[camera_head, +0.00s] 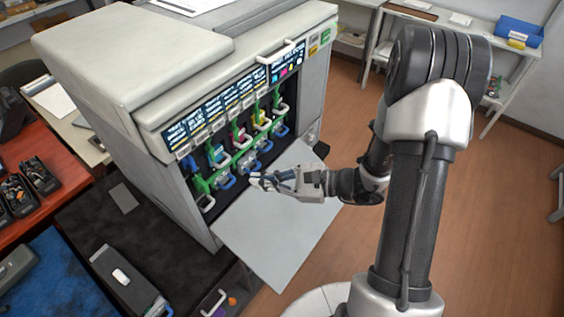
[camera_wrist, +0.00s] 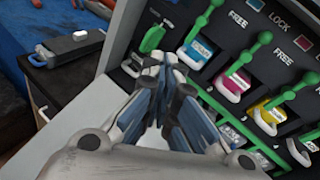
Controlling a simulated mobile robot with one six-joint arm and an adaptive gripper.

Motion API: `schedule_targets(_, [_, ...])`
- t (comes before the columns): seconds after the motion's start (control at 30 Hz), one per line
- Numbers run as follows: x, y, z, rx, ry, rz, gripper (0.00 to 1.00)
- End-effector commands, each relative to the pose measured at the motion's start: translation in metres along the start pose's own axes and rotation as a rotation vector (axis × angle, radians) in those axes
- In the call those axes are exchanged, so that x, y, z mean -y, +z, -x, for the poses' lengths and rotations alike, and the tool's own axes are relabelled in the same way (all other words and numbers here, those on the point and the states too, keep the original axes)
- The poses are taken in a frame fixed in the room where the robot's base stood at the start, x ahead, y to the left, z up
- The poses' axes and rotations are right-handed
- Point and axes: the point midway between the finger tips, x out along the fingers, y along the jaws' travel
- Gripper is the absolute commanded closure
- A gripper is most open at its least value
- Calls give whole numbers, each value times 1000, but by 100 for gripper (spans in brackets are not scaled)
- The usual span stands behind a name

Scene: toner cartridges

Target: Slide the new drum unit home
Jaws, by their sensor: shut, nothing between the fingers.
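The printer (camera_head: 150,160) stands with its front open. A lower row of units with blue handles (camera_head: 281,131) shows inside it; I cannot tell which is the new drum unit. Above them are cyan (camera_wrist: 198,52), magenta (camera_wrist: 237,82) and yellow (camera_wrist: 268,115) cartridges with white handles. Green levers (camera_wrist: 250,52) stand beside "FREE" and "LOCK" labels. My gripper (camera_wrist: 163,62) is shut and empty, in front of the slots at the printer's left side. In the head view my gripper (camera_head: 256,180) is above the lowered front panel (camera_head: 275,235). It hides part of the lower slots.
A long dark grey unit (camera_head: 125,280) with a white top piece lies on the dark surface at the lower left; it also shows in the wrist view (camera_wrist: 75,45). Black trays (camera_head: 38,175) stand on the red table. Open floor (camera_head: 490,200) lies to the right.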

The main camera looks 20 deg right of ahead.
Motion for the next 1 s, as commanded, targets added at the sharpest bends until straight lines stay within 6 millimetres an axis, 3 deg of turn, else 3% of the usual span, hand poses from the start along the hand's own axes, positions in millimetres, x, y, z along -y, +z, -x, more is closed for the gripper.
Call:
schedule_targets(0.03, [10,-26,5,6,-88,-82,100])
schedule_targets(0.1, [22,-55,13,7,-199,-164,100])
schedule_targets(0.3, [36,-114,32,-9,-403,-303,100])
schedule_targets(0.53, [42,-129,30,-15,-449,-329,100])
schedule_targets(1.0, [66,-134,-26,-15,-445,-328,100])
